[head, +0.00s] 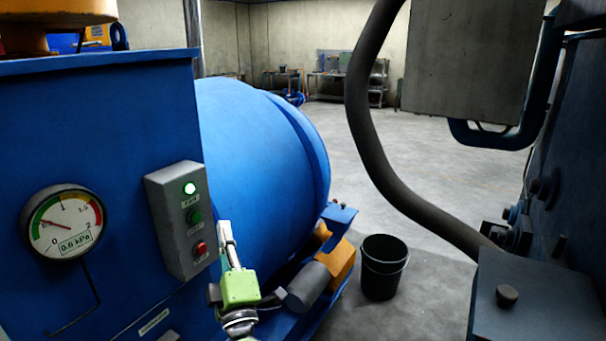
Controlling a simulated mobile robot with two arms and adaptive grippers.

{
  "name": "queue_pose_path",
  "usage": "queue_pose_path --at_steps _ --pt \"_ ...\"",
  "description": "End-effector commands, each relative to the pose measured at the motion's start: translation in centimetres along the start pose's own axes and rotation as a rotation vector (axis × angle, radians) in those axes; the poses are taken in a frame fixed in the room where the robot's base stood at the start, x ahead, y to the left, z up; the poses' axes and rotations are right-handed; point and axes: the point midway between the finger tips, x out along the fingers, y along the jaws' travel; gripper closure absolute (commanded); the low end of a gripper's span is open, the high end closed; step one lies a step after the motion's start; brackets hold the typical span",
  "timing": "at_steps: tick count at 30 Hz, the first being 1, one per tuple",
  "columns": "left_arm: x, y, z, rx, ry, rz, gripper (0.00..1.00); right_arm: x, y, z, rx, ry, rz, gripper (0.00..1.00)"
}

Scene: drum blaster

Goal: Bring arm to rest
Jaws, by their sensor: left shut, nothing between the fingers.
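My left gripper (226,232) shows low in the middle of the head view, with a green body and light grey fingers pointing up. Its fingers are shut and hold nothing. It is just right of the grey control box (177,222) on the blue cabinet. I cannot tell whether it touches the box. The box has a lit white-green lamp (190,188) at the top, a green button (194,215) and a red button (200,248). My right gripper is not in view.
A blue drum (262,150) stands behind the gripper. A pressure gauge (65,222) is on the cabinet. A black bucket (383,268) stands on the floor. A thick grey hose (385,160) hangs at right beside blue machinery (570,150). Open floor (440,170) lies beyond.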

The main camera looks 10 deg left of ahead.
Motion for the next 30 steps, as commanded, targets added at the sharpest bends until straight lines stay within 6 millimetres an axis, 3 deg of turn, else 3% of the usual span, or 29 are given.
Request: queue_pose_path --at_steps 5,8,12,16,23,26,30 --pt "-1.3 1.8 1.6 0.042 -0.099 0.082 1.0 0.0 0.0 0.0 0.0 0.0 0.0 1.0" --pt "-3.4 3.6 3.9 0.103 -0.232 0.174 1.0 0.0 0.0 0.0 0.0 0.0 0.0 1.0" --pt "-7.9 5.2 7.7 0.219 -0.46 0.29 1.0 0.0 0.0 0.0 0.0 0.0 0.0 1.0" --pt "-13.0 4.8 10.9 0.345 -0.683 0.352 1.0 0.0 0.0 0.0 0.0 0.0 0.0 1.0" --pt "-22.9 -0.2 13.6 0.595 -1.082 0.342 1.0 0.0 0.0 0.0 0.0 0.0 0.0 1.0" --pt "-27.2 -3.6 13.1 0.711 -1.252 0.287 1.0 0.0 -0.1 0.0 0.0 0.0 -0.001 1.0" --pt "-32.9 -8.7 10.3 0.874 -1.475 0.157 1.0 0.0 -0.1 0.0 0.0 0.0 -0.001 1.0"
